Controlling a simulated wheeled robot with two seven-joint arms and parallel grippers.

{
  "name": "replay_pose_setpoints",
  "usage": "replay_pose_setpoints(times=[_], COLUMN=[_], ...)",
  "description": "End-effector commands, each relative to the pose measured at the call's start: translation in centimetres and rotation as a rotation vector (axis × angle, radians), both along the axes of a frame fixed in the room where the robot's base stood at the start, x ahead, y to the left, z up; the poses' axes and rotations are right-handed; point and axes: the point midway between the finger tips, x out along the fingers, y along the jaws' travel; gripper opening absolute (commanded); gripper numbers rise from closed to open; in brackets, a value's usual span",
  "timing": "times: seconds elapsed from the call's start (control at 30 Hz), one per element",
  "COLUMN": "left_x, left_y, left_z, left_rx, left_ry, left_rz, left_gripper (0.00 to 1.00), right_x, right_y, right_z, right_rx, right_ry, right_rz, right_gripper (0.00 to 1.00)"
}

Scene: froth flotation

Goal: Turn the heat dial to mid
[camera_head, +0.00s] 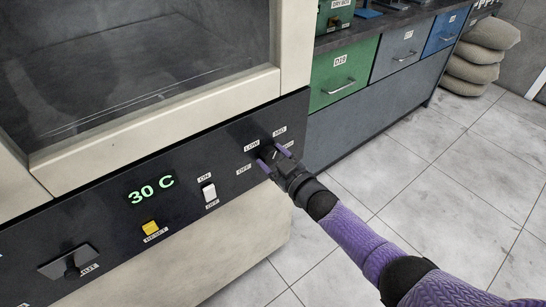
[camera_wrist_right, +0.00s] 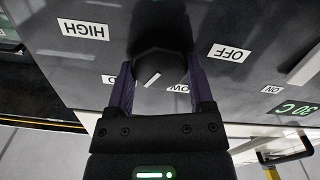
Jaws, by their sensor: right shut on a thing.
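The heat dial (camera_head: 267,153) is a dark round knob on the black control panel, with OFF, LOW and MID labels around it. In the right wrist view the dial (camera_wrist_right: 160,66) sits between the two purple fingers of my right gripper (camera_wrist_right: 160,82), which is shut on it. The dial's white mark slants to the lower left there, between the LOW label (camera_wrist_right: 178,88) and a partly hidden label (camera_wrist_right: 108,79). The HIGH label (camera_wrist_right: 83,30) and OFF label (camera_wrist_right: 230,53) are clear of the fingers. My right gripper (camera_head: 273,157) also shows in the head view. My left gripper is not seen.
Left of the dial on the panel are a white ON/OFF switch (camera_head: 209,192), a green 30 C display (camera_head: 151,190), a yellow RESET button (camera_head: 150,228) and a black handle (camera_head: 70,262). Drawers (camera_head: 344,76) stand to the right. The tiled floor (camera_head: 480,185) is open there.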

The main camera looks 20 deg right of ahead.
Motion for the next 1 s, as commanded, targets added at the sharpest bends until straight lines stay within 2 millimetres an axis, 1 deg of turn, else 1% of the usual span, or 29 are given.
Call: replay_pose_setpoints(times=[0.13, 0.33, 0.87, 0.9, 0.97, 1.0], left_x=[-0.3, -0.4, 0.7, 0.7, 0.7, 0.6], left_y=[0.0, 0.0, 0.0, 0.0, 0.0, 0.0], left_z=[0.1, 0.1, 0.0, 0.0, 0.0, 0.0], left_rx=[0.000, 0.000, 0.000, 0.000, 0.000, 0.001], left_ry=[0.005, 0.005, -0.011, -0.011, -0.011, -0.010], left_rz=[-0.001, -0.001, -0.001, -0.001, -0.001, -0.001], left_gripper=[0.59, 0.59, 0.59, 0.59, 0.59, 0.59], right_x=[0.0, 0.0, 0.0, 0.0, 0.0, 0.0], right_y=[-0.1, -0.1, -0.1, -0.1, -0.1, -0.1], right_z=[-0.1, -0.1, -0.2, -0.2, -0.1, -0.1], right_rx=[0.060, 0.114, 0.132, 0.132, 0.132, 0.132], right_ry=[0.025, 0.045, 0.052, 0.052, 0.052, 0.051], right_rz=[0.000, 0.000, 0.000, 0.000, 0.000, 0.000], right_gripper=[0.09, 0.09, 0.09, 0.72, 0.85, 0.94])
